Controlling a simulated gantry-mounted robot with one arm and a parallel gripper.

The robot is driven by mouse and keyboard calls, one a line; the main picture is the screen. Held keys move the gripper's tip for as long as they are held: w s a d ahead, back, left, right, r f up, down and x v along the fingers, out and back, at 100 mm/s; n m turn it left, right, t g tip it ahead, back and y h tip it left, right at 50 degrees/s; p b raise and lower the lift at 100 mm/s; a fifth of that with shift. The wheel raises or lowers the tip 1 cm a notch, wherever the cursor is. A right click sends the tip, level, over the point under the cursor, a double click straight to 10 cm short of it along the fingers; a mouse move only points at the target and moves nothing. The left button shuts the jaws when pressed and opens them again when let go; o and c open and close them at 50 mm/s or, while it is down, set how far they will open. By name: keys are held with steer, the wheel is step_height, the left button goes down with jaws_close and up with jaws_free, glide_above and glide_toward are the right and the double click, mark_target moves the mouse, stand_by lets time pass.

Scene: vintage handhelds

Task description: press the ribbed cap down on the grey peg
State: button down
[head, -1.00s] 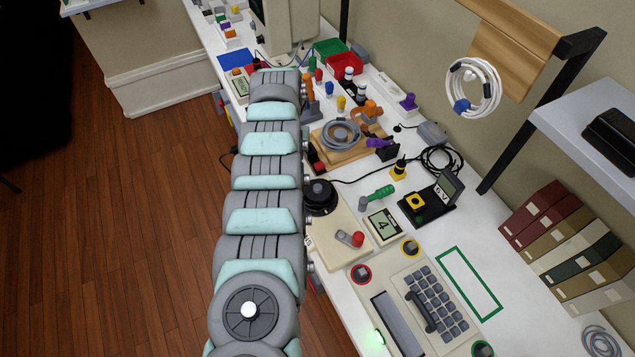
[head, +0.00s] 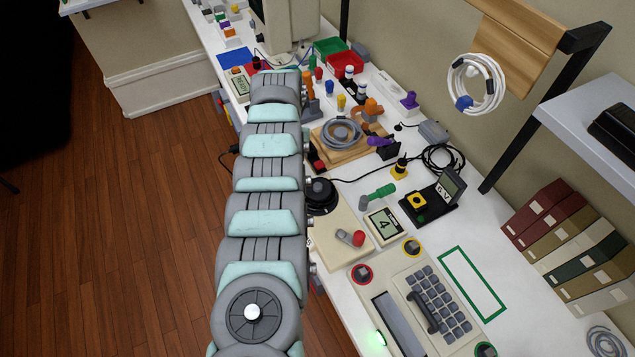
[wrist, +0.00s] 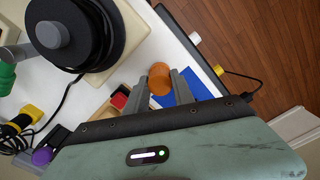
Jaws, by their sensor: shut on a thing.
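The grey peg (wrist: 52,35) stands up from the middle of a round black base in the upper left of the wrist view. The black base (head: 321,192) shows beside my arm in the head view. My gripper (wrist: 160,84) is shut on an orange round cap (wrist: 159,76), held between the two fingertips. It is too small to make out ribs on the cap. The cap is apart from the peg, to the right of it and lower in the wrist view. My arm hides the gripper and cap in the head view.
The black base sits on a beige board (head: 335,238) near the table's front edge. A red button (wrist: 119,100) and a wooden board (head: 350,153) with a grey coil lie close by. A black cable (wrist: 68,98) runs from the base. Wooden floor lies beyond the edge.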

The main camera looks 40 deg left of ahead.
steer(key=shift+f+b, duration=0.3)
steer(key=shift+b, duration=0.05)
steer(key=c, duration=1)
jaws_free()
steer(key=shift+c, duration=0.3)
steer(key=shift+c, duration=1.1)
steer(key=shift+r, duration=0.1)
steer(key=shift+r+p, duration=3.2)
steer(key=shift+r, duration=0.25)
steer(key=shift+r, duration=0.1)
